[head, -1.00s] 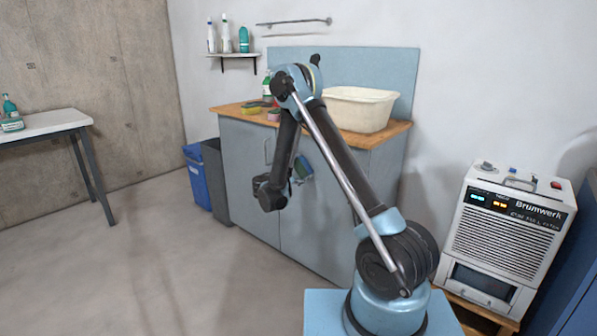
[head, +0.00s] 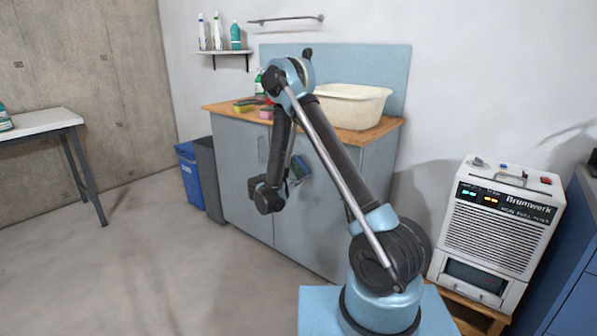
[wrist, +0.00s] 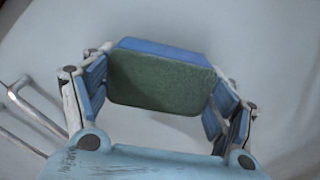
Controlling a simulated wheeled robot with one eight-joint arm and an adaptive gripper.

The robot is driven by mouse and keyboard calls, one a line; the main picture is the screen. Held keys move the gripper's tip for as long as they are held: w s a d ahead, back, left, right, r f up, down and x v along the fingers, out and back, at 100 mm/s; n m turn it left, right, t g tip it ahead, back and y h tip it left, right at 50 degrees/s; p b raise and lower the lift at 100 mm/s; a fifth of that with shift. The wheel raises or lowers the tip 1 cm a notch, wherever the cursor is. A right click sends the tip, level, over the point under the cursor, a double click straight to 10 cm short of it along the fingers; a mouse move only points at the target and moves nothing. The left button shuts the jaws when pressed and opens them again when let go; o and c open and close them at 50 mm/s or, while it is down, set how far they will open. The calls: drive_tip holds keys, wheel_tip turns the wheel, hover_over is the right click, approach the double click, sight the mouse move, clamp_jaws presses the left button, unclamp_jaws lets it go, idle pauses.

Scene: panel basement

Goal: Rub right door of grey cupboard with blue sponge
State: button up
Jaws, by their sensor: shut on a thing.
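The grey cupboard (head: 232,180) stands against the wall under a wooden worktop. Its right door (head: 312,225) is partly hidden behind my arm. My gripper (wrist: 160,88) is shut on the blue sponge (wrist: 165,50), with a finger on either side of it. The sponge has a green scouring face that shows in the wrist view. In the head view, the sponge (head: 300,167) is held in front of the upper part of the right door, close to it. I cannot tell for sure whether it touches. The door surface fills the wrist view's background, with a bar handle (wrist: 38,105) at left.
On the worktop (head: 385,133) are a cream basin (head: 350,106), a yellow-green sponge (head: 243,106) and a pink one (head: 266,113). Blue (head: 190,178) and grey (head: 208,175) bins stand left of the cupboard. A Brunwerk machine (head: 497,235) is at right. The left floor is clear.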

drive_tip(key=shift+v, duration=2.35)
drive_tip(key=shift+v, duration=1.55)
